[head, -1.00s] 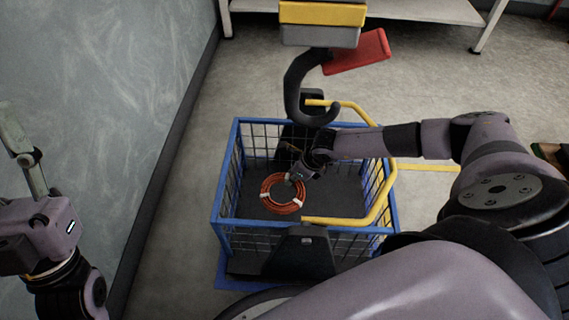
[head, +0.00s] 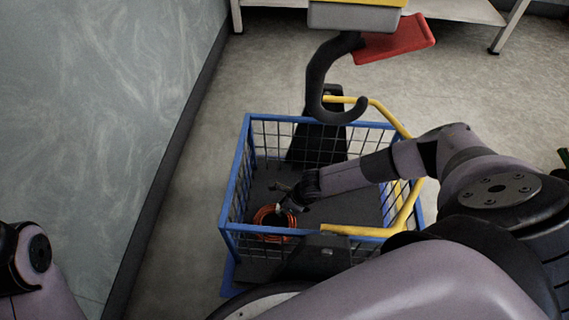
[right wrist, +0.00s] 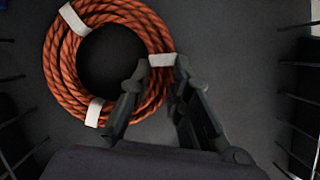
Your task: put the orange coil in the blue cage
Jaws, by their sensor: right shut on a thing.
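The orange coil (head: 259,219), a ring of rope with white bands, is inside the blue cage (head: 236,168), low near its front left corner. My right gripper (head: 286,205) reaches down into the cage and is shut on the coil's right side. In the right wrist view the coil (right wrist: 62,72) lies flat above the dark cage floor, and the fingers (right wrist: 161,75) are around its rim at a white band. I cannot tell whether the coil touches the floor. My left gripper is out of view; only part of that arm shows at lower left.
Yellow bars (head: 408,210) run along the cage's right side. A dark hook (head: 322,75) under a grey and yellow block (head: 355,16) hangs just behind the cage, beside a red panel (head: 396,38). A wall (head: 110,100) is at left.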

